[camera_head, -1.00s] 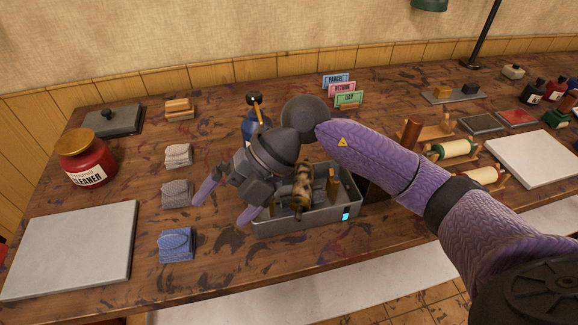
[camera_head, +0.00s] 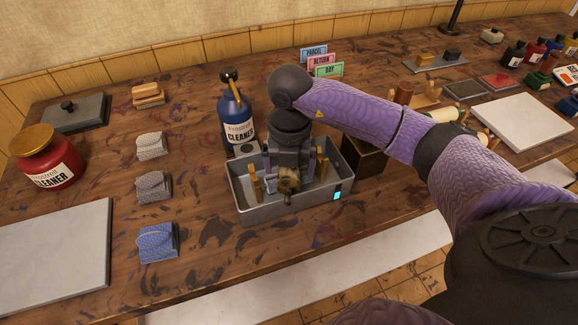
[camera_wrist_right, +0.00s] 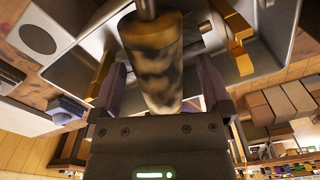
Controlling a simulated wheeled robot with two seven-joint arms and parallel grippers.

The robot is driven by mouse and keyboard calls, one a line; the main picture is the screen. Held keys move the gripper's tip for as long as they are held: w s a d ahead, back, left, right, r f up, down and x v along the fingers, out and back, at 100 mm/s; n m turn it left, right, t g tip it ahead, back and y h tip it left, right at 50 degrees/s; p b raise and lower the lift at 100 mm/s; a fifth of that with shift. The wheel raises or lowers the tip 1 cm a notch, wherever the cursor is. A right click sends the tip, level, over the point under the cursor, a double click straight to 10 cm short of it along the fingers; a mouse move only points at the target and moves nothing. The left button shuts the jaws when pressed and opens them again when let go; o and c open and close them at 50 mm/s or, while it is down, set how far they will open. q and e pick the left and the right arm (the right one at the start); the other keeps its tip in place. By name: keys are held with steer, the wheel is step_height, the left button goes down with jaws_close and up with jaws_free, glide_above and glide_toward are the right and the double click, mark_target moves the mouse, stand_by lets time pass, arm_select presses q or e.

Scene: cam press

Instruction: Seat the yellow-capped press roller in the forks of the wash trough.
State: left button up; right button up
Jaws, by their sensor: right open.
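The grey wash trough (camera_head: 285,208) stands mid-table, with brass-coloured forks at its left (camera_head: 256,187) and right (camera_head: 321,166). A roller (camera_head: 288,184), tan with black stains, is in the trough area; its lower part shows below my gripper. My right gripper (camera_head: 287,170) points down into the trough, open, with gaps beside the roller. Whether the roller rests in the forks I cannot tell. My left gripper is out of view.
A blue cleaner bottle (camera_head: 236,118) stands close behind the trough, and a dark box (camera_head: 364,160) at its right. Folded cloths (camera_head: 157,243) lie to the left. More rollers (camera_head: 443,114) are at the right, partly behind my arm.

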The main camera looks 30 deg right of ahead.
steer(key=shift+r, duration=0.1)
jaws_close()
stand_by(0.3)
